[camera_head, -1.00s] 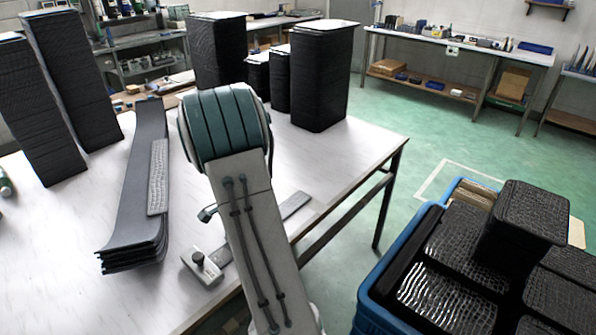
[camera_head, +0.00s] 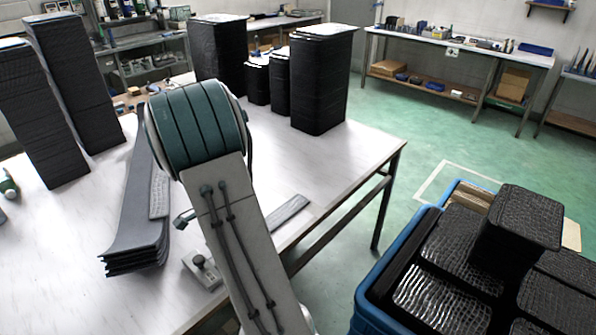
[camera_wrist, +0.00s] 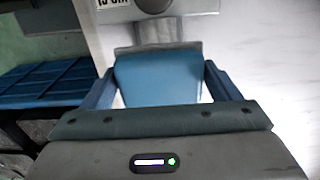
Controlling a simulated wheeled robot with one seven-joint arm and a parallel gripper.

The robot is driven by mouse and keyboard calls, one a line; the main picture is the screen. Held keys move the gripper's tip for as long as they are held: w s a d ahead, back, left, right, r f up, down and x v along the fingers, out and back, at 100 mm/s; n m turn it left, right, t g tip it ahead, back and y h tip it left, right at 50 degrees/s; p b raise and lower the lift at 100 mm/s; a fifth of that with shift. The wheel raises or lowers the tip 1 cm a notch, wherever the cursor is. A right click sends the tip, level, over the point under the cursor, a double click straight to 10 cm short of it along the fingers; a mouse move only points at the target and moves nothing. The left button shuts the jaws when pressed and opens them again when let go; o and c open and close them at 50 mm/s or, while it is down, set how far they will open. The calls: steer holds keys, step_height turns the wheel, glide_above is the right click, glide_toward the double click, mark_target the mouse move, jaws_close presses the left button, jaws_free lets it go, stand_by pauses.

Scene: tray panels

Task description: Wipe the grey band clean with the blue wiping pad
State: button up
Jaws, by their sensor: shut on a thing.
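My gripper (camera_wrist: 158,85) has its blue fingers shut on the blue wiping pad (camera_wrist: 158,78), which shows between them in the wrist view. A grey edge lies along the pad's far side. A flat grey band (camera_head: 287,214) lies on the white table near its front edge in the head view, partly hidden behind my arm. A grey strip (camera_wrist: 153,33) beyond the pad in the wrist view looks like the same band. Whether the pad touches it, I cannot tell. My gripper and the pad are hidden by my arm in the head view.
A small grey device with a knob (camera_head: 202,268) sits near the table's front edge. Stacked dark strips (camera_head: 135,215) lie to its left, and tall black stacks (camera_head: 322,80) stand behind. A blue crate (camera_head: 372,308) of black textured pieces is at right.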

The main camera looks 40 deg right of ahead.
steer(key=shift+r+p, duration=1.3)
steer(key=shift+r, duration=0.9)
